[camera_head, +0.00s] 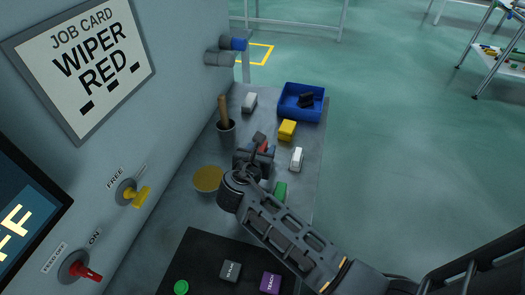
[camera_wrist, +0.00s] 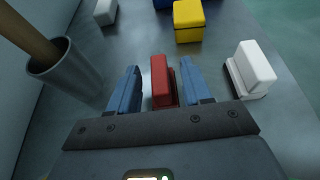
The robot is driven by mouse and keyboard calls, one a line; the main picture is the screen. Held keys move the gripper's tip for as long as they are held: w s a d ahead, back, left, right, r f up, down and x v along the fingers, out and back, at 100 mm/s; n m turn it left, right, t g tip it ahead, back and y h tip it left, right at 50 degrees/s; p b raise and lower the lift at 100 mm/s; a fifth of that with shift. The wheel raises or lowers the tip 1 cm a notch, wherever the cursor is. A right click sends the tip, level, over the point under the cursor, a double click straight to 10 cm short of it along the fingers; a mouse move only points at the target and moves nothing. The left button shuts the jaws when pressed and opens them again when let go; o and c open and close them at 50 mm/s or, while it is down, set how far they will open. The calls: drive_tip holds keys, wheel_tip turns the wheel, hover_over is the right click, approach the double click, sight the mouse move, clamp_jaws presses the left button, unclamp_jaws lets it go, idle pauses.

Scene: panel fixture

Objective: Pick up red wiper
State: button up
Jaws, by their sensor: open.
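The red wiper (camera_wrist: 161,80) is a small upright red block on a dark base, standing on the grey table. In the wrist view it stands between the two blue fingers of my gripper (camera_wrist: 160,92), with a narrow gap on each side. In the head view my gripper (camera_head: 258,158) is over the table middle and hides most of the wiper; only a bit of red (camera_head: 264,146) shows between the fingers. The gripper is open. The lower part of the wiper is partly hidden by the gripper body in the wrist view.
A white wiper (camera_head: 297,158) stands close on the right, a yellow one (camera_head: 287,129) beyond, a green one (camera_head: 280,190) nearer. A cup with a wooden handle (camera_head: 226,126) stands left by the panel. A blue bin (camera_head: 302,115) is at the back. A job card (camera_head: 85,65) reads "WIPER RED".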

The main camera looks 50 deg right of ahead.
drive_tip(key=shift+d+f, duration=0.15)
drive_tip(key=shift+d, duration=0.05)
drive_tip(key=shift+c, duration=0.4)
clamp_jaws()
